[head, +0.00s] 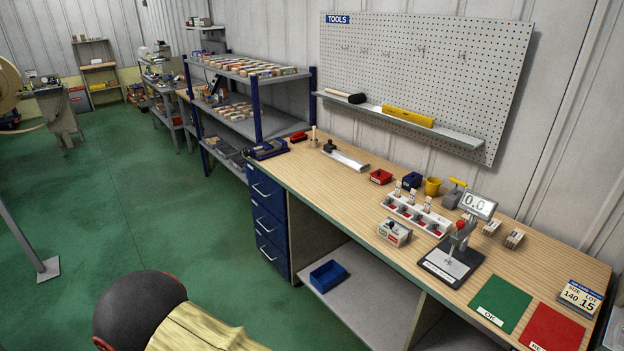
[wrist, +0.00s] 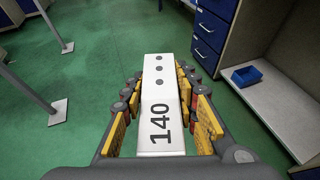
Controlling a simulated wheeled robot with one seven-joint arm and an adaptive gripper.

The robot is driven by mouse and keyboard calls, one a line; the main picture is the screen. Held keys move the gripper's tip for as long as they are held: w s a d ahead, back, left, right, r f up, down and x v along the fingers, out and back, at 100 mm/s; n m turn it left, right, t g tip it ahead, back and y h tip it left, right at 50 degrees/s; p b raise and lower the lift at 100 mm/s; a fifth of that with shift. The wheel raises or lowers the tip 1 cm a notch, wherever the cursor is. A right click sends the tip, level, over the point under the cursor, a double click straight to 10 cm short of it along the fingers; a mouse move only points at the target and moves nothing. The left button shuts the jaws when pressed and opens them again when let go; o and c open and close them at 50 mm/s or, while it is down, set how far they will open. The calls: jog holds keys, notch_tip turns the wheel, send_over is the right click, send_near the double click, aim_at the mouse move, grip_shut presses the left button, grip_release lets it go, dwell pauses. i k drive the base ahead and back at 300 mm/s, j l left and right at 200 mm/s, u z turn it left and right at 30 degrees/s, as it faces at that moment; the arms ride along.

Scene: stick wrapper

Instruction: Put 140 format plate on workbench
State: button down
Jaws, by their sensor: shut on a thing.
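The 140 format plate (wrist: 160,95) is a white block marked "140" with several dark round holes along its top. In the wrist view my gripper (wrist: 158,90) is shut on it, with yellow-padded fingers on both sides. The plate is held over the green floor, in front of the bench. The workbench (head: 330,185) has a light wood top and runs along the wall at the right in the head view. The head view shows part of my arm at the bottom, but not the gripper or the plate.
Blue drawers (head: 268,215) and a lower shelf with a blue bin (head: 328,275) are under the bench. A scale (head: 450,262), green mat (head: 500,301), red mat (head: 553,330) and size sign (head: 580,297) crowd its right end. Bare wood shows at the bench's left front.

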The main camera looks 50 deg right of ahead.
aim_at(337, 187)
jog(key=i+z, duration=0.1)
jog(key=i, duration=0.75)
jog(key=i+j+z, duration=0.1)
jog(key=i, duration=0.7)
jog(key=i+j+z, duration=0.1)
jog(key=z, duration=2.85)
jog(key=j, duration=0.1)
